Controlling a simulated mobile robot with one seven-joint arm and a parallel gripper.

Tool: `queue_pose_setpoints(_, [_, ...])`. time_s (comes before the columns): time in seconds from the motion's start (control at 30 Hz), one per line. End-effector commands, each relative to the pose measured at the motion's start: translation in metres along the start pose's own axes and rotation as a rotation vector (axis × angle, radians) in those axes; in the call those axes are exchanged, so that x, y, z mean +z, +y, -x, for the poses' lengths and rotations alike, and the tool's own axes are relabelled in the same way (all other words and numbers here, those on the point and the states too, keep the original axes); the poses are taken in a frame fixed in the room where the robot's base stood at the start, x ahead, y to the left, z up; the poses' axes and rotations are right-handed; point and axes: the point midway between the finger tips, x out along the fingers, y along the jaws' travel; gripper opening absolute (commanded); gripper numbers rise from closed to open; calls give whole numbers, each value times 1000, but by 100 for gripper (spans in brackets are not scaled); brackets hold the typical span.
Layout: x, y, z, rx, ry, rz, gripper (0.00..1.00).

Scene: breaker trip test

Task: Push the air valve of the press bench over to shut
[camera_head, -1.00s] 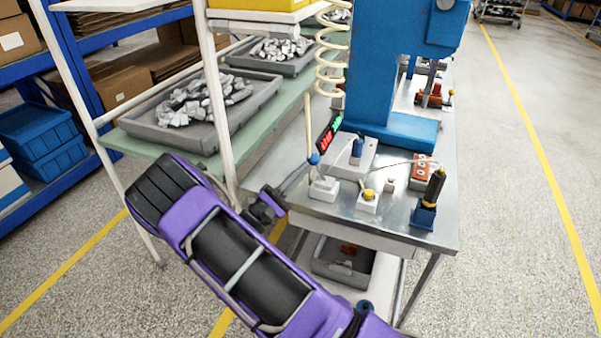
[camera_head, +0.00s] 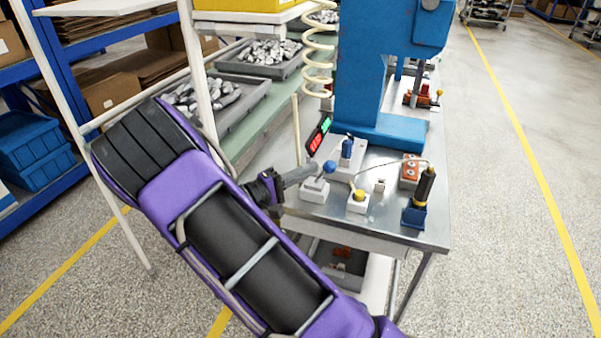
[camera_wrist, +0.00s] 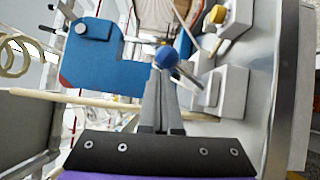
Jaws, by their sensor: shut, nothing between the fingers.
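The lever with a blue ball knob (camera_head: 329,167) stands on a small white base (camera_head: 315,190) at the near left of the steel bench; I take it to be the air valve. The lever leans to the right of its base. My gripper (camera_head: 312,171) is shut and empty, reaching in from the left with its tips at the ball, close to or touching it. In the wrist view, the blue ball (camera_wrist: 166,57) sits just beyond the fingertips (camera_wrist: 161,80). The fingers hide part of the lever.
A blue press (camera_head: 375,85) stands behind. A pale rod (camera_head: 296,128) rises beside the display.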

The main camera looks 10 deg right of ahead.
Motion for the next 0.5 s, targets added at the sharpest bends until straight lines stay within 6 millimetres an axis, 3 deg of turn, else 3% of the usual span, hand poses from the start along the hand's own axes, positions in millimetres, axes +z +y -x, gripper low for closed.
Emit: queue_pose_setpoints(0.5, [15,-3,-11,-159,1,-223,0])
